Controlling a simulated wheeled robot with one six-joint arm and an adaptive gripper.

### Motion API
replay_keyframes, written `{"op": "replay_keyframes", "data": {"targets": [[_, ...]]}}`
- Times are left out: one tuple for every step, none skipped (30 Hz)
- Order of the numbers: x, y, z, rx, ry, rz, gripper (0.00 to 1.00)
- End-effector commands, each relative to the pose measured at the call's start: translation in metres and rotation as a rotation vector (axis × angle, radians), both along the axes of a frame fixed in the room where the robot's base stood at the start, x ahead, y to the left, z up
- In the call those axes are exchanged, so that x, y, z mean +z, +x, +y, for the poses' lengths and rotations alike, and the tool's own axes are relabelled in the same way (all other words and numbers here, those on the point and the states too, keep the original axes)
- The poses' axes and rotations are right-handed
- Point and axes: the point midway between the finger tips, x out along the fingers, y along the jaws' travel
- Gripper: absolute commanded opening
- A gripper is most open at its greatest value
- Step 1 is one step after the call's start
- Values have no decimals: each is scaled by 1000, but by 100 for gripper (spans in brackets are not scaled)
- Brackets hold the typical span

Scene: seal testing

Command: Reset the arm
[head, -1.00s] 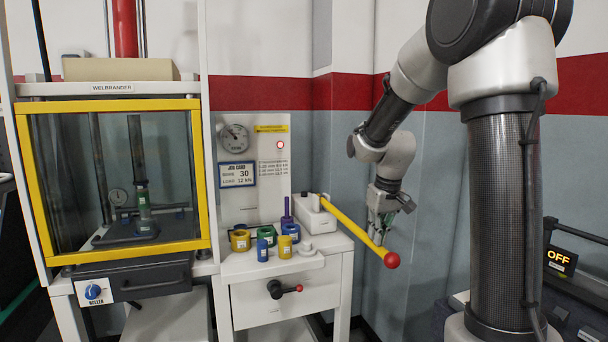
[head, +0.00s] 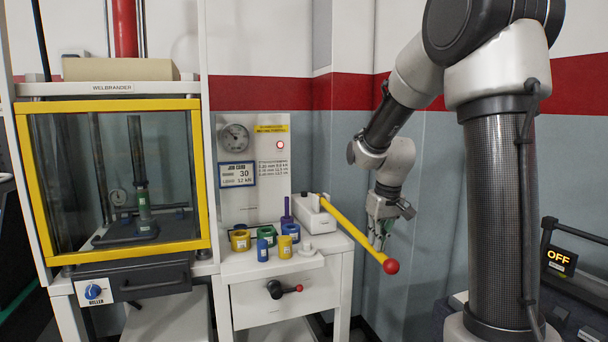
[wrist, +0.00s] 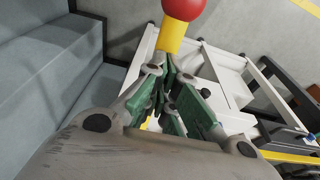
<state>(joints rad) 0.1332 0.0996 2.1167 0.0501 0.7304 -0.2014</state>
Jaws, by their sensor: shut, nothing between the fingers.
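My gripper (head: 378,244) hangs down just behind the yellow lever (head: 345,233) of the white bench, near the lever's red knob (head: 391,267). In the wrist view my gripper (wrist: 167,72) has its green-padded fingers drawn together with nothing held. The red knob (wrist: 183,8) and the yellow lever end (wrist: 172,38) lie just beyond the fingertips there. Whether the fingers touch the lever cannot be told.
The white bench (head: 285,297) carries several coloured rings and cylinders, such as a yellow ring (head: 240,241). A yellow-framed press cabinet (head: 110,260) stands at the left. A grey wall is close behind my gripper. An "OFF" display (head: 559,260) is at the right.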

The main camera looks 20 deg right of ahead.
Motion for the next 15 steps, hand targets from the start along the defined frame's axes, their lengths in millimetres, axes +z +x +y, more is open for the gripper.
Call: {"op": "replay_keyframes", "data": {"targets": [[17, 3, 0, 1, -1, -9, 0], [26, 3, 0, 1, -1, -9, 0], [37, 3, 0, 1, -1, -8, 0], [46, 4, 0, 0, -1, -8, 0], [55, 4, 0, 0, -1, -8, 0], [66, 5, 0, 0, -1, -8, 0], [74, 5, 0, 0, -1, -7, 0], [82, 5, 0, 0, -1, -7, 0], [90, 5, 0, 0, -1, -6, 0], [96, 5, 0, 0, -1, -6, 0], [100, 5, 0, 0, -1, -4, 0], [105, 5, 0, 0, -1, -4, 0], [107, 5, 0, 0, -1, -2, 0], [108, 5, 0, 0, -1, -1, 0], [109, 5, 0, 0, -1, -1, 0]]}}
